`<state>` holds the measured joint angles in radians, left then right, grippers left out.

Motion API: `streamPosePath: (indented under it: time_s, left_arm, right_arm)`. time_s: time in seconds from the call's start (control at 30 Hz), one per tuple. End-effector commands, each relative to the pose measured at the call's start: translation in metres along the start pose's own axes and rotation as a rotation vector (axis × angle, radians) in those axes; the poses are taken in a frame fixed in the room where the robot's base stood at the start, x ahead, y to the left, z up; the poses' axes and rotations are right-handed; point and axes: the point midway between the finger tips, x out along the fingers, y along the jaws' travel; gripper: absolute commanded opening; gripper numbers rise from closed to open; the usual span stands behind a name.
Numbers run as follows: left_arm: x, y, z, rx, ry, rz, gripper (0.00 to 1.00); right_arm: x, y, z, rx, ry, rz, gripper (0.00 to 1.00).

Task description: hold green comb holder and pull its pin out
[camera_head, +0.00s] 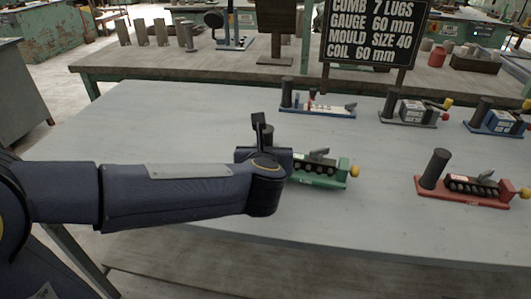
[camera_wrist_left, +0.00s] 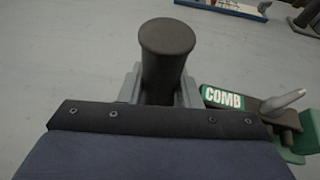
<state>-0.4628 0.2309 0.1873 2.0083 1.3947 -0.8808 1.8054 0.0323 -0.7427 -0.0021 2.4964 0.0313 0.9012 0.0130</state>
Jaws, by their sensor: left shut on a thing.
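The green comb holder (camera_head: 322,184) lies on the grey table, partly hidden behind my left wrist in the head view. Its yellow-knobbed pin (camera_head: 355,171) sticks out at the right end. In the left wrist view the holder shows a COMB label (camera_wrist_left: 222,98) and a green end block (camera_wrist_left: 303,143); the knob is out of that view. My left gripper (camera_wrist_left: 162,90) is shut around the holder's upright dark post (camera_wrist_left: 168,45), with one finger on each side. The post stands upright. My right gripper is not in view.
A red holder (camera_head: 462,200) stands to the right. Blue (camera_head: 335,112), grey (camera_head: 410,122) and another blue holder (camera_head: 490,130) stand farther back. A black sign (camera_head: 375,45) is behind them. The table front (camera_head: 380,235) is clear.

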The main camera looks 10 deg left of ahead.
Motion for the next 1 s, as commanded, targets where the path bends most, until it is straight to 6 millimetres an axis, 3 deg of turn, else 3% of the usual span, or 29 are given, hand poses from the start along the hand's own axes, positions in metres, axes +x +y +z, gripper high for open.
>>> streamPosePath:
  time_s: [0.57, 1.0]
  left_arm:
    - [0.008, 0.0, -0.002, -0.002, -0.003, -0.001, 0.0]
    - [0.026, 0.001, -0.01, -0.002, -0.003, 0.0, 0.0]
  right_arm:
    - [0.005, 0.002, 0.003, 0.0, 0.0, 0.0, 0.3]
    - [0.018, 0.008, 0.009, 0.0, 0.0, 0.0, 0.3]
